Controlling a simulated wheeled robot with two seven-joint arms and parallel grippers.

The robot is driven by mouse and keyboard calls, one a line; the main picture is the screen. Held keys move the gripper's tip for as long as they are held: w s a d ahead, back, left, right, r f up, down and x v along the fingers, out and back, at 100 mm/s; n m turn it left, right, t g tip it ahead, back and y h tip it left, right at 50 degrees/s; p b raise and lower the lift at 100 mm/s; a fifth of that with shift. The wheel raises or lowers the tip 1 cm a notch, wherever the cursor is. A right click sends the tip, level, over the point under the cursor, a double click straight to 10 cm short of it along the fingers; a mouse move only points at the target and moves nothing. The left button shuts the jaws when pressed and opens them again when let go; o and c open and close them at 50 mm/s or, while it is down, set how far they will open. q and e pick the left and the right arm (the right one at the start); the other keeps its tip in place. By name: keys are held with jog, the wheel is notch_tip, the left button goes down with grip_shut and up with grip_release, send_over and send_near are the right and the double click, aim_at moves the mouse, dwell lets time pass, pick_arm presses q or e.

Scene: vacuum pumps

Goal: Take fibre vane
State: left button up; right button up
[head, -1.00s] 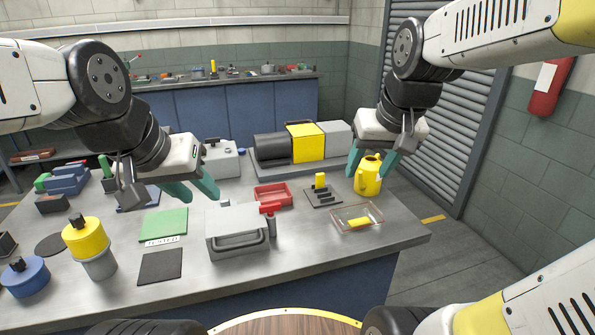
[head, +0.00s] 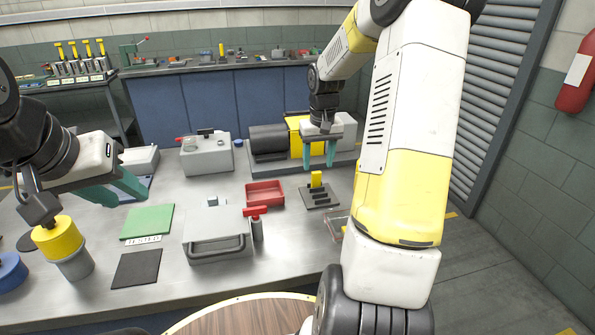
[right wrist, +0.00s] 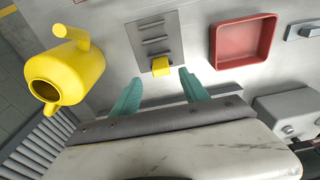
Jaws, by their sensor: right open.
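A small yellow vane (head: 316,180) stands upright at one end of a dark slotted rack (head: 322,200) on the bench. Its yellow top also shows in the right wrist view (right wrist: 161,67), with the ridged rack (right wrist: 155,38) beyond it. My right gripper (head: 319,167) is open and empty, behind and above the vane in the head view. In the right wrist view its teal fingers (right wrist: 160,80) are either side of the vane's line, apart from it. My left gripper (head: 123,200) is open and empty over the left of the bench.
A red tray (head: 265,194) lies left of the rack. A grey box with a red lever (head: 215,235) is nearer. A clear tray (head: 338,222) is mostly hidden behind my right arm. A pump (head: 270,142) stands behind.

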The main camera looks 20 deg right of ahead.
aim_at(316, 172)
jog(key=f, duration=0.4)
jog(key=shift+w+a+f, duration=0.1)
jog(key=shift+w+f, duration=0.1)
jog(key=shift+f, duration=0.2)
grip_shut()
